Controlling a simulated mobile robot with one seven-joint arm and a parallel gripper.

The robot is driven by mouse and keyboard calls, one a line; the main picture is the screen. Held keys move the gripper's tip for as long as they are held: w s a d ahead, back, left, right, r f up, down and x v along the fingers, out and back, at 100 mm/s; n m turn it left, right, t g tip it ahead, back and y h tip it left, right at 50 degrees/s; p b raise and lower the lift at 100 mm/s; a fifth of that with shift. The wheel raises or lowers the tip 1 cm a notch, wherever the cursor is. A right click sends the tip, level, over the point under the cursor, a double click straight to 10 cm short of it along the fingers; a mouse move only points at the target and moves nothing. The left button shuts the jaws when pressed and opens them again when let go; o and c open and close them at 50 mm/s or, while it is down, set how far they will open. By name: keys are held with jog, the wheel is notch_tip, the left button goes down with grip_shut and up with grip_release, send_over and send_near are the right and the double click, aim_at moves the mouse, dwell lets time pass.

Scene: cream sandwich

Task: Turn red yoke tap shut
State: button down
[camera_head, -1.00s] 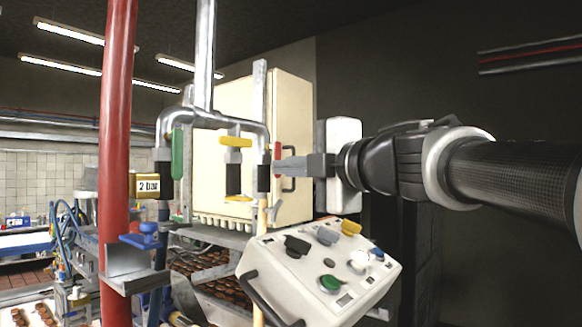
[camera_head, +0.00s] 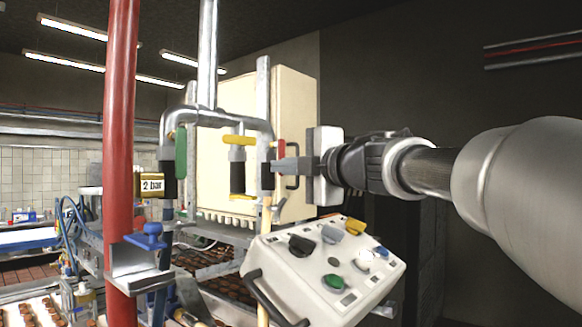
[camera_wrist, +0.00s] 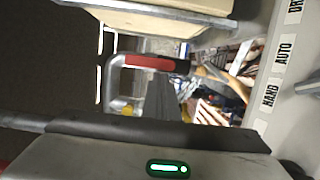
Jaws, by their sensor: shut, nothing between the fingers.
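The red tap handle (camera_head: 281,149) stands upright at the right end of the grey pipe yoke (camera_head: 232,121). It also shows in the wrist view (camera_wrist: 146,62), just beyond my fingertips. My gripper (camera_head: 275,166) comes in from the right, fingers shut and empty. In the head view its tips overlap the lower part of the red handle; I cannot tell whether they touch it. On the same yoke, a green handle (camera_head: 181,152) hangs upright at the left and a yellow handle (camera_head: 239,140) lies level in the middle.
A cream cabinet (camera_head: 298,105) stands behind the yoke. A control box (camera_head: 318,294) with knobs sits below my gripper. A red post (camera_head: 120,130) with a blue tap (camera_head: 148,237) stands at the left. Trays of brown pieces (camera_head: 230,290) lie lower down.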

jog(key=shift+w+d+f+n+b, duration=0.2)
jog(key=shift+n+b, duration=0.3)
jog(key=shift+b, duration=0.25)
jog(key=w+d+r+n+y+b, duration=0.1)
jog(key=w+d+n+y+b, duration=0.1)
jog(key=n, duration=0.7)
jog(key=w+d+r+n+g+y+b, duration=0.1)
jog(key=w+d+n+y+b, duration=0.1)
jog(key=n+b, duration=0.4)
jog(key=w+n+y, duration=0.1)
jog(key=n, duration=0.2)
jog(key=shift+w+d, duration=0.2)
jog(key=shift+w, duration=0.2)
jog(key=shift+r, duration=0.15)
